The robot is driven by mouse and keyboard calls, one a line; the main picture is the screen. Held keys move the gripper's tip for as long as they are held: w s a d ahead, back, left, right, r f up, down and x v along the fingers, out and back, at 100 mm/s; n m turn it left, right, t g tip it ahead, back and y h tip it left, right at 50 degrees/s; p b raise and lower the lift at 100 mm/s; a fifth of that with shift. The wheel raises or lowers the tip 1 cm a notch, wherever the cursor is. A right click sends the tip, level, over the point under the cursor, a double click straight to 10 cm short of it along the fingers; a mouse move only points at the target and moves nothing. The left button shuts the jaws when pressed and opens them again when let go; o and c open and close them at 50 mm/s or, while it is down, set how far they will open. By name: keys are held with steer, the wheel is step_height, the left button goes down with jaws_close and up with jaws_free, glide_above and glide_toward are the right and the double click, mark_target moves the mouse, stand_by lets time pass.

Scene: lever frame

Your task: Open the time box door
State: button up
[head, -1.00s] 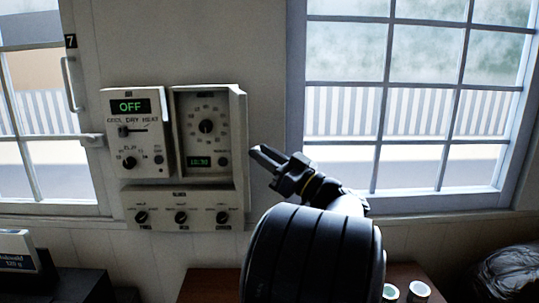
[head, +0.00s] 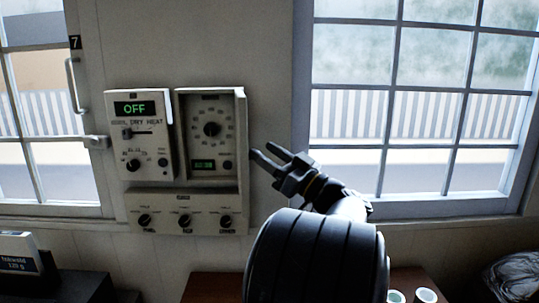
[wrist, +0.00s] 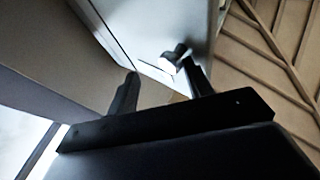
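The time box (head: 211,165) is a pale wall box with a round dial and a small green display, right of the OFF panel in the head view. Its right edge (head: 242,130) stands forward as a pale upright slab; I cannot tell whether this is the door or the side wall. My gripper (head: 261,151) is just right of that edge, its two fingers apart and pointing left. In the wrist view my gripper (wrist: 160,82) is open, with a pale panel (wrist: 155,25) ahead and a small bright piece (wrist: 174,57) at the right finger. Contact is unclear.
An OFF panel (head: 138,160) adjoins the box on the left, with a knob panel (head: 184,221) below. Windows flank the boxes; the right window frame (head: 301,100) is close behind my gripper. Small cups (head: 425,296) stand on a brown surface below.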

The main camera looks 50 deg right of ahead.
steer(key=shift+w+d+f, duration=0.1)
steer(key=shift+d+f, duration=0.05)
steer(key=shift+f, duration=0.5)
steer(key=r+b+v, duration=0.1)
steer(key=b+v, duration=0.2)
steer(key=v, duration=0.7)
steer(key=shift+s, duration=0.45)
steer(key=p+x, duration=0.2)
steer(key=x, duration=0.7)
steer(key=shift+w+f+p, duration=0.25)
steer(key=shift+w+p, duration=0.05)
steer(key=shift+w, duration=0.05)
steer(key=shift+f, duration=0.15)
